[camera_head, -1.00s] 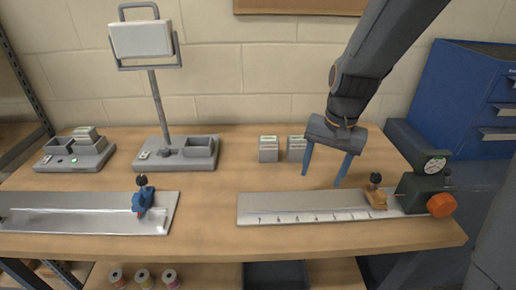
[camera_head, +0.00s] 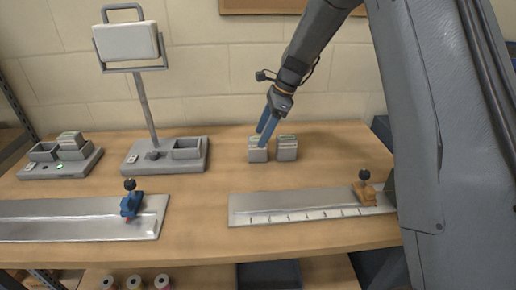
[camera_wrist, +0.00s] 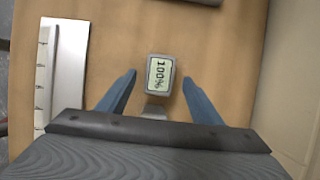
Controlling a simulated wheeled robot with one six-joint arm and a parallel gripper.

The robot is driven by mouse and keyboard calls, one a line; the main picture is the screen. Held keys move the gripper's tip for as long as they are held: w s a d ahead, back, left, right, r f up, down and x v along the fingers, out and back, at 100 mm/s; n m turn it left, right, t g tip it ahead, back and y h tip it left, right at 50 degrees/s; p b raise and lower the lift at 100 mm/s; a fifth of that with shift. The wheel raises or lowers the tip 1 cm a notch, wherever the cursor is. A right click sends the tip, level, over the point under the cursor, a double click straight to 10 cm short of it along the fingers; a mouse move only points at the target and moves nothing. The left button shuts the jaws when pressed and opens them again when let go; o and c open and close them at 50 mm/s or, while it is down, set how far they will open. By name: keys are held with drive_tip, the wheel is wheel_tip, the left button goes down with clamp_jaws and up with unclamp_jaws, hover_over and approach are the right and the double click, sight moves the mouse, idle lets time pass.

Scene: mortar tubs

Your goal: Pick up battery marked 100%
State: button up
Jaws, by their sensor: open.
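The battery marked 100% (camera_wrist: 161,72) shows its display in the wrist view, upright on the wooden bench, ahead of and between the fingers of my gripper (camera_wrist: 159,88). In the head view it appears to be the left one of two small grey batteries (camera_head: 257,155), partly covered by my gripper (camera_head: 263,138). My gripper is open and empty, with its fingers pointing down at that battery. I cannot tell whether they touch it. The other grey battery (camera_head: 287,150) stands just to the right, its display unreadable.
A lamp on a grey base (camera_head: 165,158) with a bin stands to the left. Further left is a grey dock (camera_head: 60,163) holding another battery (camera_head: 70,139). Metal rails with a blue clamp (camera_head: 131,204) and an orange clamp (camera_head: 364,193) lie along the front.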

sight(257, 138)
drive_tip(key=p+x, duration=0.1)
drive_tip(key=x, duration=0.3)
drive_tip(key=shift+s+a, duration=0.1)
drive_tip(key=shift+a, duration=0.05)
drive_tip(key=shift+c, duration=0.4)
drive_tip(key=shift+r, duration=0.1)
drive_tip(key=c, duration=1.4)
